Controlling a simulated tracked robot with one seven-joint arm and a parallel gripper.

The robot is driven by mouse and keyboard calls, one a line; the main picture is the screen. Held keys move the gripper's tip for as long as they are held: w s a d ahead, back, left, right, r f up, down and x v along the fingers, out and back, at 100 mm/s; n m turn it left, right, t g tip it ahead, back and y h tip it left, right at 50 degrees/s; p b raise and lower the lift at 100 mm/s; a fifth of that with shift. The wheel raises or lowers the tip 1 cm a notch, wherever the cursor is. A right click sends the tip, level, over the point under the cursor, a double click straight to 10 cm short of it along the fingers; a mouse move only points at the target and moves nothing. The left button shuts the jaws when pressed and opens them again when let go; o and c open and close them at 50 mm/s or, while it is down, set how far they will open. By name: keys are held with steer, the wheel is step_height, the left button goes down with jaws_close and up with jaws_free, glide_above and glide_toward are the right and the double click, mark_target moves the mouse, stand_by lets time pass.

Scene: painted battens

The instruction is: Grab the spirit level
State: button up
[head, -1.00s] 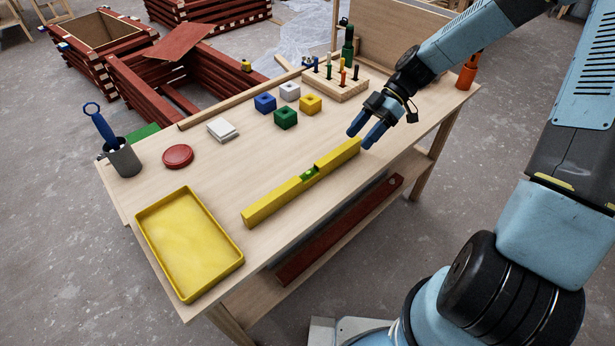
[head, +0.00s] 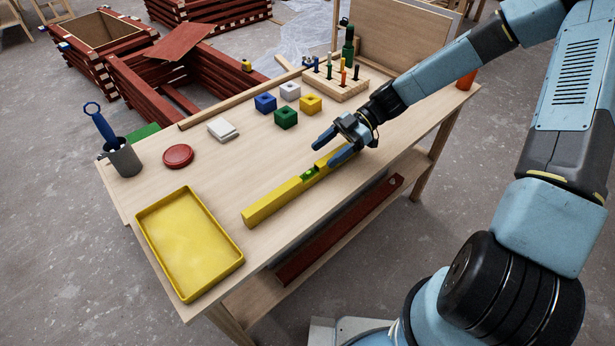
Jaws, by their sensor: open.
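The yellow spirit level (head: 278,204) lies on the wooden workbench (head: 215,163), running from the front middle up toward the right. Its green vial (head: 309,173) shows near its middle. My gripper (head: 328,150) is open, with its blue fingers over the right half of the level. One finger shows on the far side of the level and one on the near side. The fingers hide part of the level's right end. I cannot tell how high the fingertips are above the level.
A yellow tray (head: 239,258) sits at the bench's front left. Several colored blocks (head: 286,117), a peg board (head: 350,88), a red disc (head: 178,156) and a grey cup (head: 124,160) stand farther back. The bench between the disc and the level is clear.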

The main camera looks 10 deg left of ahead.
mark_target(310, 170)
steer(key=shift+s+d+x, duration=0.1)
steer(key=shift+d+x, duration=0.05)
steer(key=shift+x, duration=1.35)
steer(key=shift+s+d+x, duration=0.15)
steer(key=shift+x, duration=1.35)
steer(key=shift+f, duration=0.15)
jaws_close()
